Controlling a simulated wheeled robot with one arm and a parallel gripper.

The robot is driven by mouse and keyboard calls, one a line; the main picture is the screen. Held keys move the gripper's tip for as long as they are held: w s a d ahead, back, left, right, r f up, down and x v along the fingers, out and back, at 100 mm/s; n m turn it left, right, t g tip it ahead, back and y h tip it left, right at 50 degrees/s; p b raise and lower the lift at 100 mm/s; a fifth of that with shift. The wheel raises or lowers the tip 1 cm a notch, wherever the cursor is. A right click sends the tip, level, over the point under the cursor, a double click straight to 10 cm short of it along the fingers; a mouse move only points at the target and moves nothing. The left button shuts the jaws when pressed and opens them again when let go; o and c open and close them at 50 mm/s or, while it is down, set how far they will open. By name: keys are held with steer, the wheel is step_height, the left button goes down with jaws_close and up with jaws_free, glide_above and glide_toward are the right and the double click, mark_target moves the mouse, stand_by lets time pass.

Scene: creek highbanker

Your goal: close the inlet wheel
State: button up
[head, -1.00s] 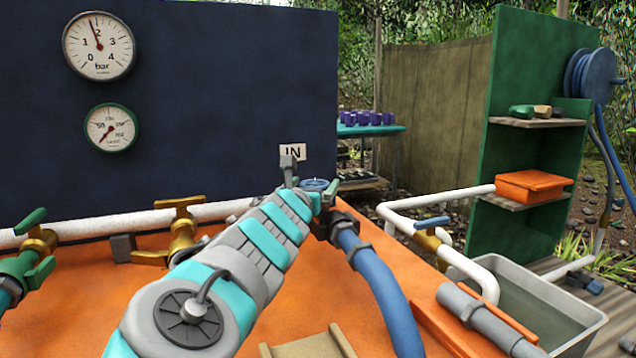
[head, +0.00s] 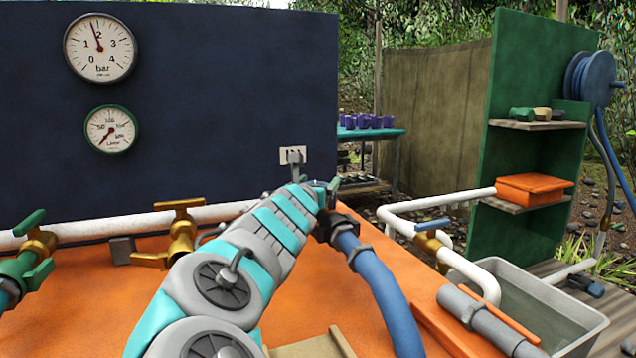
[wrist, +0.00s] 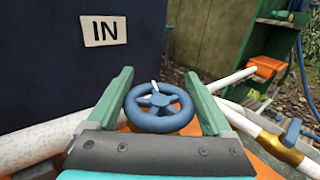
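The inlet wheel (wrist: 160,100) is a blue spoked handwheel with a small white mark on its far rim, in the middle of the wrist view. My gripper (wrist: 160,74) is open, its two green fingers standing left and right of the wheel with visible gaps. I cannot tell whether the fingers are level with the rim or above it. In the head view my gripper (head: 326,189) is at the wheel's place, and it hides nearly all of the wheel. A white IN sign (wrist: 104,31) is on the dark panel behind and left of the wheel.
A blue hose (head: 378,285) runs from the fitting below my gripper toward the front. Brass taps (head: 183,235) and a white pipe (head: 228,210) stand to the left. A grey basin (head: 540,315) is at right. The orange tabletop (head: 110,300) has free room at left.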

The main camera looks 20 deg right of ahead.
steer(key=c, duration=0.6)
steer(key=p, duration=0.4)
steer(key=shift+r+m+g+h, duration=0.3)
steer(key=shift+h, duration=0.1)
steer(key=shift+c, duration=0.2)
steer(key=shift+p, duration=0.7)
steer(key=shift+m+g+h+p, duration=0.6)
steer(key=shift+h+p, duration=0.1)
steer(key=shift+p, duration=0.45)
steer(key=shift+s+d+f+m+g+h+p, duration=0.15)
steer(key=shift+f+m+g+h+p, duration=0.15)
steer(key=shift+m+g+h+p, duration=0.25)
steer(key=shift+s+d+m+g+h, duration=0.15)
steer(key=shift+m+g+h, duration=0.45)
steer(key=shift+g, duration=0.35)
steer(key=shift+s+d+m+g+h, duration=0.1)
steer(key=shift+s+m+g+h, duration=0.1)
steer(key=shift+m+g+h, duration=0.7)
steer(key=shift+m+g, duration=0.25)
steer(key=shift+g, duration=0.45)
